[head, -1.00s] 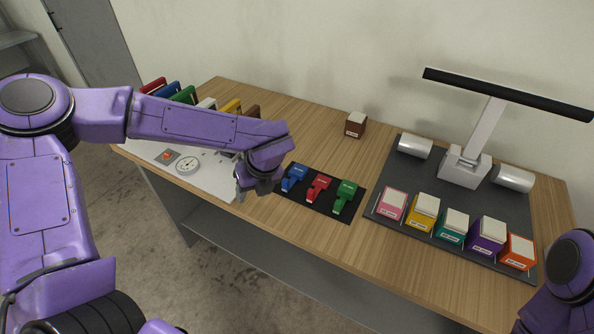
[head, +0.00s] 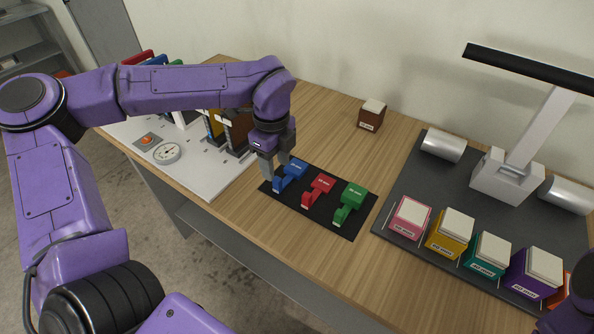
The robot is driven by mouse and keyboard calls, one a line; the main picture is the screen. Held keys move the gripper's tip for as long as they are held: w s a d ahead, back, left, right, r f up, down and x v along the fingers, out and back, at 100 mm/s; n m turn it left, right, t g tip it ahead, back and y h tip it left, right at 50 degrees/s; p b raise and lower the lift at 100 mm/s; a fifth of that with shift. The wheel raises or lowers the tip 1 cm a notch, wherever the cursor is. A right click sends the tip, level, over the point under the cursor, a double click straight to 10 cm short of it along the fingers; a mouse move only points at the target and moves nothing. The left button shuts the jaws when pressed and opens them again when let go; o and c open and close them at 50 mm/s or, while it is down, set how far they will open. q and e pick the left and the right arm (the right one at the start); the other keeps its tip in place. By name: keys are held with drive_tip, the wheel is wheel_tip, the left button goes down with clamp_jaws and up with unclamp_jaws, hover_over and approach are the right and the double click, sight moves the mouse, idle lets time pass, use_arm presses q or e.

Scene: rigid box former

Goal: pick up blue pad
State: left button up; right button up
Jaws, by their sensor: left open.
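The blue pad (head: 291,174) is a small blue block with a white label and a narrow front tab. It lies on the black mat (head: 337,229), at the left end of a row with a red pad (head: 319,188) and a green pad (head: 350,202). My left gripper (head: 276,170) is open and points down at the left side of the blue pad. Its fingers overlap the pad's left edge in the picture; I cannot tell whether they touch it. Only a bit of my right arm shows at the lower right, and its gripper is out of view.
A dark tray (head: 402,160) on the right holds several coloured blocks, silver cylinders and a lamp-like stand (head: 505,175). A brown block (head: 371,116) stands at the back. A white board (head: 200,185) with a gauge (head: 166,153) lies left. Bare wood lies behind the mat.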

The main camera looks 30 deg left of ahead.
sight(278, 179)
use_arm(q)
drive_tip(key=shift+s+a+f, duration=0.1)
drive_tip(key=shift+s+f, duration=0.1)
drive_tip(key=shift+f, duration=0.8)
drive_tip(key=f, duration=0.1)
drive_tip(key=f+p, duration=0.1)
drive_tip(key=f, duration=0.3)
drive_tip(key=shift+w+f+p, duration=0.1)
drive_tip(key=shift+w+p, duration=0.25)
drive_tip(key=shift+w, duration=0.05)
clamp_jaws()
